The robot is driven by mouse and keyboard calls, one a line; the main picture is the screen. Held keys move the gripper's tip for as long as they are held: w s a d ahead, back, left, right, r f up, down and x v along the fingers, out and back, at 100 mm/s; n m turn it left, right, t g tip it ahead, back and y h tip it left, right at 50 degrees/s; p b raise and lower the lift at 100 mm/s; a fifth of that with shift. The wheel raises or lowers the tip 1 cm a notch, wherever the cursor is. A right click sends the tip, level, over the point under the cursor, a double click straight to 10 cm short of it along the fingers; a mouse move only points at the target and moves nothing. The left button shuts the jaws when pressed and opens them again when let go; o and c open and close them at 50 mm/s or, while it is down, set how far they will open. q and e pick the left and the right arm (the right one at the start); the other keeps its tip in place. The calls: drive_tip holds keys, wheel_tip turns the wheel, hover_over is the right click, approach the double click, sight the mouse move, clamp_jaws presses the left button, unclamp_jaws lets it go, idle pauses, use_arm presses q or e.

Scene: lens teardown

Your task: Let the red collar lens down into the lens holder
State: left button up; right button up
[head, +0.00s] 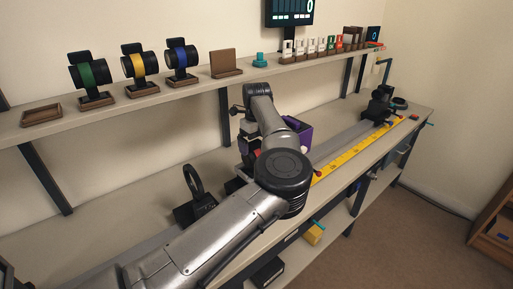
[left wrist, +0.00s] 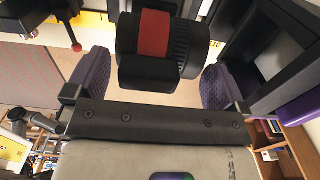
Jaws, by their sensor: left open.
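The red collar lens (left wrist: 155,35) is a black barrel with a red band, at the top middle of the left wrist view. My left gripper (left wrist: 155,80) is open, with one dark purple finger on each side of the lens and a visible gap on both sides. What the lens rests on is hidden, so I cannot tell how it sits in the lens holder. In the head view my own arm covers most of this spot; only a small red patch (head: 257,154) shows beside the arm. My right gripper is not in view.
A black ring stand (head: 193,184) is on the bench to the left. A yellow ruler (head: 350,150) lies along the rail. The shelf (head: 200,92) above carries three banded lenses on stands.

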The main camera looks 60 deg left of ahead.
use_arm(q)
wheel_tip(320, 180, up, 10)
drive_tip(key=shift+f+p, duration=0.15)
drive_tip(key=shift+p, duration=1)
drive_tip(key=shift+r, duration=0.9)
